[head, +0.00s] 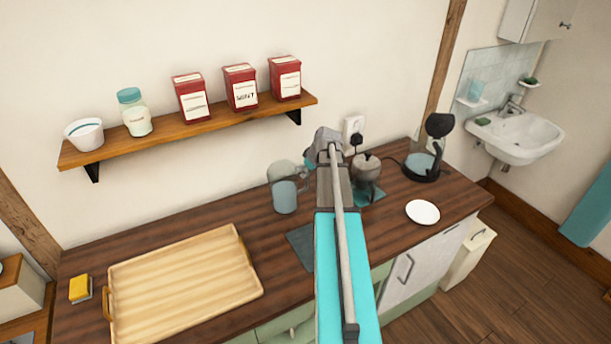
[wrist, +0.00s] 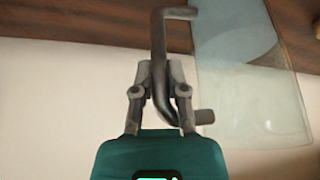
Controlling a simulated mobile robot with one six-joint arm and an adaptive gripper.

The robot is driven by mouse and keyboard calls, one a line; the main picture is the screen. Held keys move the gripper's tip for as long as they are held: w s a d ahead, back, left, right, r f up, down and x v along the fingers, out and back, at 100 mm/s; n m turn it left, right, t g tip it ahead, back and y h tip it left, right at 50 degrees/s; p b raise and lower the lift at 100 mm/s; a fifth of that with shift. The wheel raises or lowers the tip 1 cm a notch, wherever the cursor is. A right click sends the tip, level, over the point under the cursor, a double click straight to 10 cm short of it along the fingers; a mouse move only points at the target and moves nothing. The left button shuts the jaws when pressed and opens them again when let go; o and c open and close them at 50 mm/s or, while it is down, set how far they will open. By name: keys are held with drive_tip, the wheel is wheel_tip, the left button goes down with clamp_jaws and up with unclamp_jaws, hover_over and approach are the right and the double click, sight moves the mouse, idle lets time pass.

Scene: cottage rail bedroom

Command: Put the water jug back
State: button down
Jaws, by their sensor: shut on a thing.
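The water jug (head: 285,196) is clear, with bluish water in its lower part, and stands upright over the counter left of my arm. I cannot tell whether its base touches the counter. My gripper (head: 322,146) is beside it, partly hidden behind my own arm. In the wrist view my gripper (wrist: 161,82) is shut on the jug's dark bent handle (wrist: 158,40). The clear jug wall (wrist: 250,95) fills the right of that view. A dark teal mat (head: 299,246) lies on the counter in front of the jug, partly covered by my arm.
A wooden tray (head: 185,280) and yellow sponge (head: 80,288) lie left on the counter (head: 255,235). A small glass pot (head: 367,170) stands on another teal mat (head: 371,196). A coffee maker (head: 425,165) and white saucer (head: 423,212) are right. A shelf (head: 215,122) with canisters hangs above.

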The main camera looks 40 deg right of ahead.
drive_tip(key=c, duration=0.7)
unclamp_jaws()
drive_tip(key=shift+o, duration=0.2)
drive_tip(key=shift+r, duration=0.1)
drive_tip(key=p+v, duration=1)
drive_tip(key=v, duration=0.2)
drive_tip(key=shift+p, duration=0.4)
drive_tip(key=shift+a, duration=0.1)
idle(0.5)
drive_tip(key=s+a+f+g, duration=0.1)
drive_tip(key=s+a+g, duration=0.1)
drive_tip(key=a, duration=2)
drive_tip(key=s+a+f+m+g, duration=0.1)
drive_tip(key=s+a+g, duration=0.1)
drive_tip(key=a, duration=2)
drive_tip(key=shift+g+h, duration=0.4)
drive_tip(key=shift+g, duration=0.2)
